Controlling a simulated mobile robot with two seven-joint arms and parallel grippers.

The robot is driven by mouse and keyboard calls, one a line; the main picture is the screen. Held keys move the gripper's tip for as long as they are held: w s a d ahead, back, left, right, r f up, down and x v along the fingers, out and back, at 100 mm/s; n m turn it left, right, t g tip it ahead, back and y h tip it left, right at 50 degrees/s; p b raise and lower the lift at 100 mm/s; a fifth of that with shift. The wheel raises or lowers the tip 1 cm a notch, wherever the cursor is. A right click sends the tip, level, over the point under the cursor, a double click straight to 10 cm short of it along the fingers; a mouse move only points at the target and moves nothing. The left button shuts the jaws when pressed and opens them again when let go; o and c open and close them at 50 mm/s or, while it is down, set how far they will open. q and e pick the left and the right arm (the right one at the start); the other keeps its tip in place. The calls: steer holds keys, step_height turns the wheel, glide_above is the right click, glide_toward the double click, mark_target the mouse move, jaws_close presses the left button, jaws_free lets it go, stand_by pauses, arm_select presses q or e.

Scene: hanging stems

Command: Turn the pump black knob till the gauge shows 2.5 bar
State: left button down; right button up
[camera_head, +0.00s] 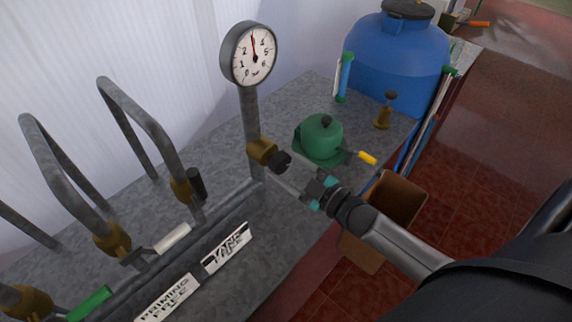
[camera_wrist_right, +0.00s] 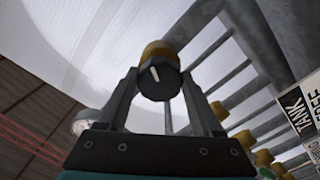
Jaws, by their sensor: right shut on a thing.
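The pressure gauge (camera_head: 249,54) stands on a grey pipe, with a white dial and a red needle. The needle points near the top, between the 2 and the 4, at about 3; the exact value is hard to read. The black knob (camera_head: 281,161) sits on a brass valve body (camera_head: 262,151) below the gauge. My right gripper (camera_head: 291,176) comes from the lower right and is shut on the knob. The right wrist view shows the knob (camera_wrist_right: 159,80), with a white mark, between the two fingers. My left gripper is not in view.
Grey pipe loops (camera_head: 142,118) with brass valves stand at left, above "PRIMING FREE" and "TANK" signs (camera_head: 227,248). A green pot-shaped object (camera_head: 321,137) with a yellow-tipped handle is close behind my right gripper. A blue tank (camera_head: 398,55) stands farther back. A brown bin (camera_head: 398,197) is beside the counter.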

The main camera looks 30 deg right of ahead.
steer(key=shift+n, duration=0.4)
steer(key=o, duration=1.4)
steer(key=shift+c, duration=0.2)
steer(key=v, duration=1.5)
steer(key=shift+b, duration=0.4)
steer(key=shift+d+f, duration=0.1)
